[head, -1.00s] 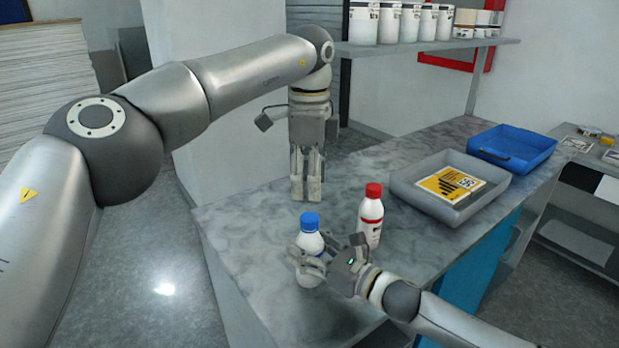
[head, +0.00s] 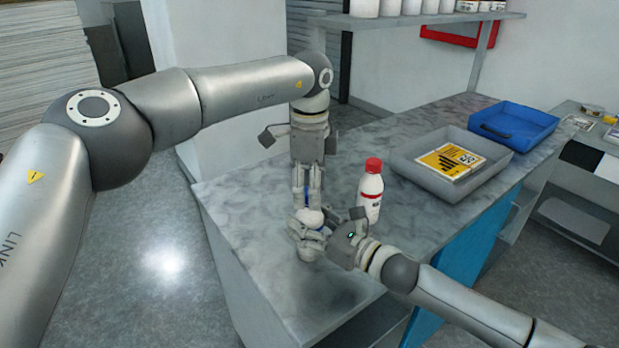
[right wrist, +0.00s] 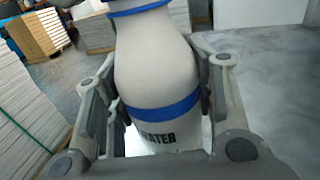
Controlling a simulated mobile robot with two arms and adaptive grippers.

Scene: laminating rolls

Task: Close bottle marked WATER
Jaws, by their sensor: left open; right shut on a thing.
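The white bottle (head: 311,216) with a blue cap stands at the front of the grey table in the head view. In the right wrist view it shows blue bands and the word WATER (right wrist: 158,137). My right gripper (head: 308,238) is shut around its body. My left gripper (head: 307,199) points down right above it, open, with its fingers on either side of the mostly hidden cap. I cannot tell whether the fingers touch the cap, or how the cap sits on the neck.
A white bottle with a red cap (head: 370,188) stands close to the right of my right gripper. A grey tray (head: 415,172) with a yellow label sheet and a blue tray (head: 530,122) lie further right. The table (head: 240,215) is clear on the left.

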